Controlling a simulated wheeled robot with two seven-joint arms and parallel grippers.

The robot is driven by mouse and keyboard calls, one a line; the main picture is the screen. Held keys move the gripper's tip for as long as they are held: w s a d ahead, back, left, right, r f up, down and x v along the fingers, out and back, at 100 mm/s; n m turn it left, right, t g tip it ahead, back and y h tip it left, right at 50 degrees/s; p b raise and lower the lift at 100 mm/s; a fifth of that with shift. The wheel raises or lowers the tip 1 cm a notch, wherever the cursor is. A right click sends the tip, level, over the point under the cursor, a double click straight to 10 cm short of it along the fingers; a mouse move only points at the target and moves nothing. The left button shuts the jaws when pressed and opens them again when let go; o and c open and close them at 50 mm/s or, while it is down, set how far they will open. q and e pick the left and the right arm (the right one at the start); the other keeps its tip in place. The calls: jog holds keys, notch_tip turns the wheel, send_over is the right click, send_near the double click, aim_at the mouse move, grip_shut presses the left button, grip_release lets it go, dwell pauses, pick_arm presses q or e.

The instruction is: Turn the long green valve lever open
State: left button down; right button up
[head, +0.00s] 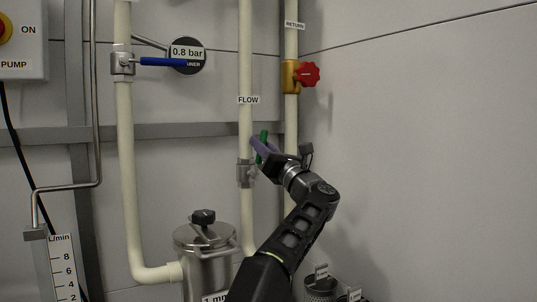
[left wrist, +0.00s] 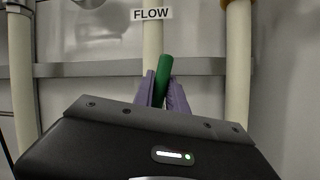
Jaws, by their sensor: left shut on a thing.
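The green valve lever (head: 263,140) shows in the head view on the pipe labelled FLOW, above its silver valve body (head: 243,174). Its visible part points up and leans slightly right. My left gripper (head: 259,149) is at the lever, with its purple fingers shut on it. In the left wrist view the green lever (left wrist: 162,80) stands up between the two purple fingertips (left wrist: 163,93). Its lower part is hidden behind the gripper body. My right gripper is in neither view.
A blue lever (head: 164,62) on the left pipe lies horizontal. A red knob (head: 309,74) sits on the RETURN pipe, right of the FLOW pipe. A steel canister (head: 205,262) stands below. A horizontal grey rail (head: 180,133) runs behind the pipes. The right wall is bare.

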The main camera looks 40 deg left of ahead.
pick_arm(q)
jog(key=shift+s+a+n+g, duration=0.2)
jog(key=shift+s+n+g, duration=0.35)
jog(key=shift+n, duration=0.45)
jog(key=shift+s+a+n+g, duration=0.15)
jog(key=shift+s+n+g, duration=0.4)
jog(key=shift+n, duration=0.45)
jog(key=shift+w, duration=0.1)
jog(key=c, duration=1.4)
grip_release()
jog(key=shift+r, duration=0.1)
jog(key=shift+o, duration=0.3)
